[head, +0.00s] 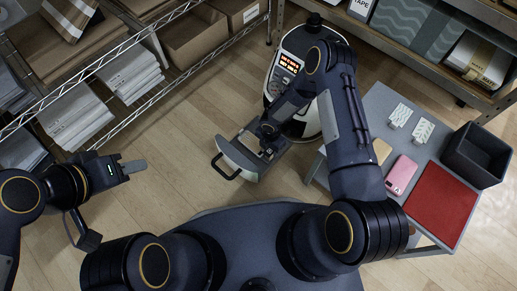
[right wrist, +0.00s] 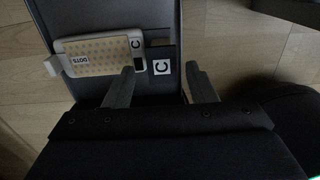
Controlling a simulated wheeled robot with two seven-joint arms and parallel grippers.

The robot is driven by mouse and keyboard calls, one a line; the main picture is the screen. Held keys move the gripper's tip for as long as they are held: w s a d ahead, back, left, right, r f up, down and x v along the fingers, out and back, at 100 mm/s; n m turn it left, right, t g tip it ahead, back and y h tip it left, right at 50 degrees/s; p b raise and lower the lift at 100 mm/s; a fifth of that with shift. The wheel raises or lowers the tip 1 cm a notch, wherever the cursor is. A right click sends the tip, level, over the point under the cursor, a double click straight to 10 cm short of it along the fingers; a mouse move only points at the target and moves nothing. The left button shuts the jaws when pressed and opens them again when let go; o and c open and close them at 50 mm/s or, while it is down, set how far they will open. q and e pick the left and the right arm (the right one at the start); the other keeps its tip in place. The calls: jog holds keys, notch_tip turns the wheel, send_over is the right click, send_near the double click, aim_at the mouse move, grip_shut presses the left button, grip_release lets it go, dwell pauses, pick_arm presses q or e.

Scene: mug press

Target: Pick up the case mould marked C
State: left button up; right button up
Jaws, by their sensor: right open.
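The case mould marked C (right wrist: 98,56) is a pale block with a dotted face, a black C and a small tab at its left end. In the head view my right gripper (head: 268,140) is over the tray (head: 238,158) and hides the mould. My left gripper (head: 134,167) is away at the left, seen side-on.
The press (head: 287,62) with a lit display stands behind the tray, whose black handle (head: 222,168) faces left. A grey side table (head: 372,103) at right holds a pink case (head: 401,175), a red mat (head: 441,203) and a dark bin (head: 477,155). Shelves line both sides.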

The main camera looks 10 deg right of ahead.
aim_at(270, 151)
notch_tip(270, 151, down, 4)
jog(key=shift+s+d+r+b, duration=0.1)
jog(key=shift+b, duration=0.55)
jog(key=shift+r, duration=0.15)
grip_shut()
